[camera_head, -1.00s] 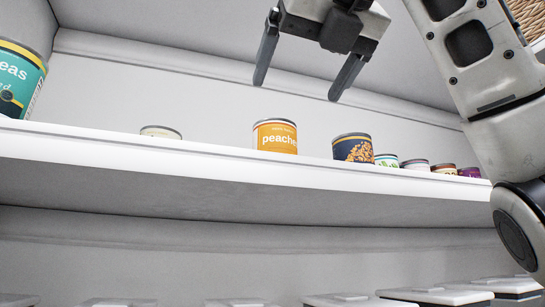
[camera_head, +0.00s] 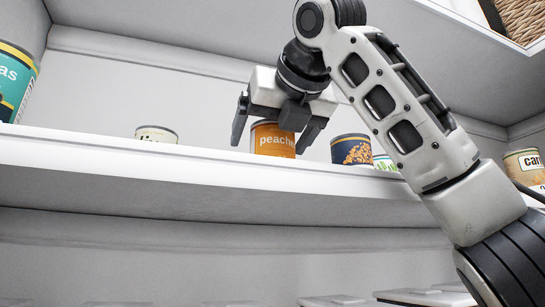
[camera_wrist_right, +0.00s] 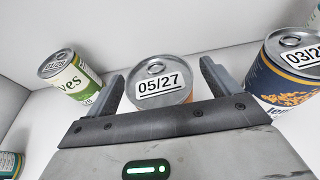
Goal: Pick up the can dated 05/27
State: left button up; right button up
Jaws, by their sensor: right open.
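The can dated 05/27 is the orange peaches can (camera_head: 273,143) on the white shelf in the head view. Its lid with the 05/27 label shows in the right wrist view (camera_wrist_right: 160,84). My right gripper (camera_head: 272,138) is open and reaches down from above, with one finger on each side of this can. In the right wrist view the can's lid lies between the two fingers (camera_wrist_right: 162,92); I cannot tell whether they touch it. My left gripper is not in view.
A green can dated 01/26 (camera_wrist_right: 73,83) stands left of the gripper. A dark blue can dated 03/2-something (camera_wrist_right: 270,81) stands close on the right. A low pale can (camera_head: 156,134) and a large teal can (camera_head: 13,83) are further left. The shelf edge (camera_head: 110,153) runs in front.

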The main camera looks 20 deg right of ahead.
jog(key=c, duration=1.3)
jog(key=shift+s+r, duration=0.1)
jog(key=shift+r, duration=0.05)
